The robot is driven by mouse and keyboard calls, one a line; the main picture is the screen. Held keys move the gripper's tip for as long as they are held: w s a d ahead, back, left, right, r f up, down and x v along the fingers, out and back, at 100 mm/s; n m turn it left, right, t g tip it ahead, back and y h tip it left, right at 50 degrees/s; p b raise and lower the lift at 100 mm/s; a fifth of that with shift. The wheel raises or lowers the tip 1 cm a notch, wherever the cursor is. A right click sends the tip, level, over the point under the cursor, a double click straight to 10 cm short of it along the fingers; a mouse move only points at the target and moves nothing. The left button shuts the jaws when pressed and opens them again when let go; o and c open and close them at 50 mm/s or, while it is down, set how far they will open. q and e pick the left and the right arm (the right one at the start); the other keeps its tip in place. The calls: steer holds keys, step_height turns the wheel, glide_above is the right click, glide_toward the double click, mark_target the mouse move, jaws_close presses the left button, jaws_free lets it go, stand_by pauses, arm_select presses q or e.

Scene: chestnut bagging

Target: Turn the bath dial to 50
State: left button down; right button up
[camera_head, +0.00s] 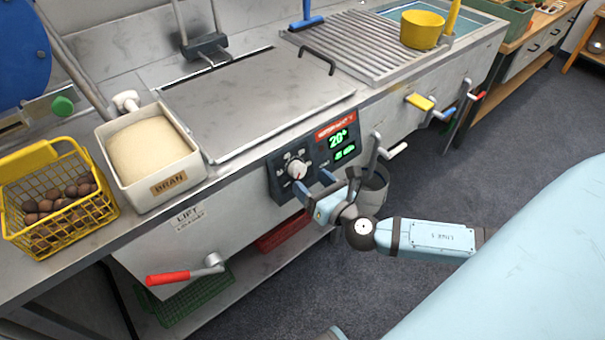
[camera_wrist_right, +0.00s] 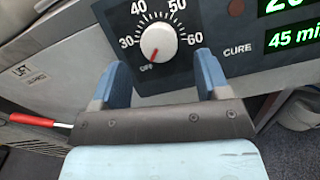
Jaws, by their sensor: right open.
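The bath dial (camera_head: 297,169) is a white round knob on a dark control panel (camera_head: 283,186) on the front of the steel bath. In the right wrist view the dial (camera_wrist_right: 159,41) has marks 30, 40, 50 and 60, and its red pointer points down-left near OFF. My right gripper (camera_head: 316,190) is just in front of the panel. In the right wrist view its blue fingers (camera_wrist_right: 161,78) are spread, below and to either side of the dial, with nothing between them. My left gripper is not clearly seen.
A green display (camera_head: 339,138) reads about 20 beside the dial, with "45 min" below. A red-handled lever (camera_head: 168,278) sticks out lower left. A bran box (camera_head: 150,158) and a yellow basket of chestnuts (camera_head: 60,208) stand on the counter. A pail (camera_head: 373,190) is behind my right wrist.

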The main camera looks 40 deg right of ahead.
mark_target(301, 173)
steer(key=shift+w+a, duration=0.15)
steer(key=shift+w, duration=1.75)
steer(key=c, duration=0.9)
